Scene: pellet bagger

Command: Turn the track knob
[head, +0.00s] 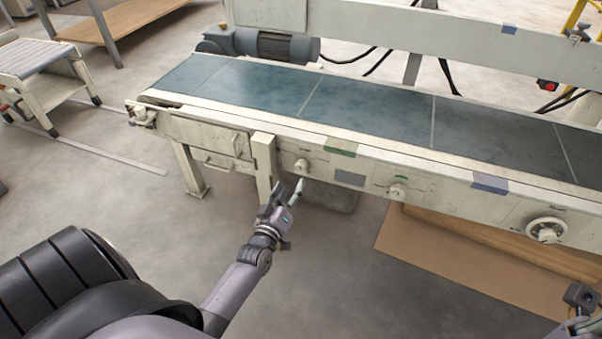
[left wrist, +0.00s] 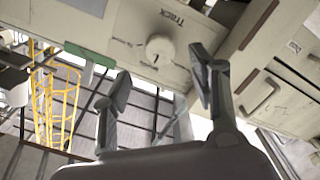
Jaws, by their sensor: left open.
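The track knob is a small pale round knob (head: 301,165) on the side panel of the conveyor. In the left wrist view the knob (left wrist: 160,48) shows below a label reading "Track", with a small dark mark on its face. My left gripper (head: 283,194) is open and empty, just in front of and below the knob in the head view. In the left wrist view its two fingers (left wrist: 160,66) are spread either side of the knob, and I see no contact. My right gripper (head: 580,297) shows only partly at the lower right corner; its jaws are unclear.
Another knob (head: 397,190) and a larger dial (head: 546,230) sit further right on the same panel. The green conveyor belt (head: 365,108) is empty. A conveyor leg (head: 265,165) stands just left of the track knob. A brown board (head: 440,262) lies under the conveyor.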

